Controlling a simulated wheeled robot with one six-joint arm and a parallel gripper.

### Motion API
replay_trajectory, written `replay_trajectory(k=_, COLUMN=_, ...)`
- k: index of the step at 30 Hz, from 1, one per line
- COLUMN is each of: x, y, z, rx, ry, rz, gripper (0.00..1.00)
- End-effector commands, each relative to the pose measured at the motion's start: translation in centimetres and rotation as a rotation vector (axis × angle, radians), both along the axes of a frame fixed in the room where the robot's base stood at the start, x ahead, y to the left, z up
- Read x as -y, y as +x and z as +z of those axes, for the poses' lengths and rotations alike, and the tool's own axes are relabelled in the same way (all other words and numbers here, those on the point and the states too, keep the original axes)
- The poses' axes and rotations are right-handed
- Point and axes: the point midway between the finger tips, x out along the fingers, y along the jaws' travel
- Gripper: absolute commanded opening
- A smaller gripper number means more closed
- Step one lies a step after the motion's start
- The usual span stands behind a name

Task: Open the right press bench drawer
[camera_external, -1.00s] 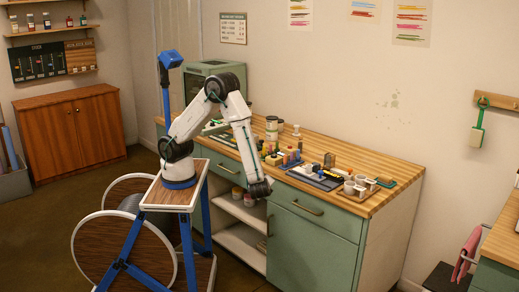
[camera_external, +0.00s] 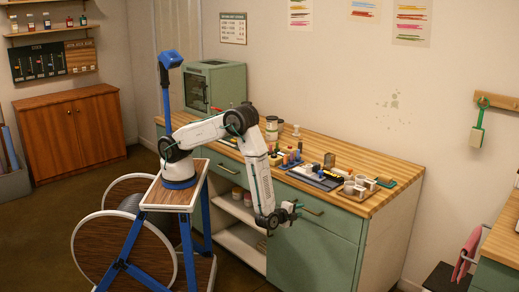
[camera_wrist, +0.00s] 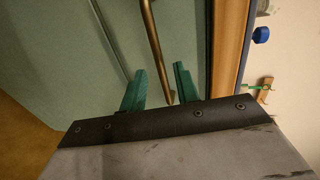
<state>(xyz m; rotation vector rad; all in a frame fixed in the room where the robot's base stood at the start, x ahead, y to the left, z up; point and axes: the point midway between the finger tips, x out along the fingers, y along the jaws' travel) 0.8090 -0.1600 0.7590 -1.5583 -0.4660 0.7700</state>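The right drawer of the press bench (camera_external: 333,218) is a green front under the wooden top, and it looks closed. Its brass bar handle (camera_external: 308,207) is near the drawer's middle. My gripper (camera_external: 296,209) is in front of the drawer, close to the handle's left end. In the wrist view, the two green fingers of my gripper (camera_wrist: 160,90) are spread apart. The handle (camera_wrist: 155,45) runs down toward the gap between them, its end near the fingertips. I cannot tell whether either finger touches it.
The wooden worktop (camera_external: 402,182) carries cups, jars, small bottles and trays above the drawer. Below the drawer is a green cabinet door (camera_external: 305,258). Open shelves (camera_external: 240,243) with small jars are to the left. The floor in front is clear.

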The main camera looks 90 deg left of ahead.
Motion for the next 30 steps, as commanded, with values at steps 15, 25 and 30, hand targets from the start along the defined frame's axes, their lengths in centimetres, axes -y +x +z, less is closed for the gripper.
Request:
replay_trajectory(k=15, x=-2.2, y=2.2, z=-0.6, rx=-0.001, ry=0.0, rz=0.0, gripper=0.31)
replay_trajectory(k=25, x=-2.2, y=2.2, z=-0.6, rx=-0.002, ry=0.0, rz=0.001, gripper=0.0)
replay_trajectory(k=30, x=-1.8, y=1.8, z=-0.6, rx=-0.001, ry=0.0, rz=0.0, gripper=0.0)
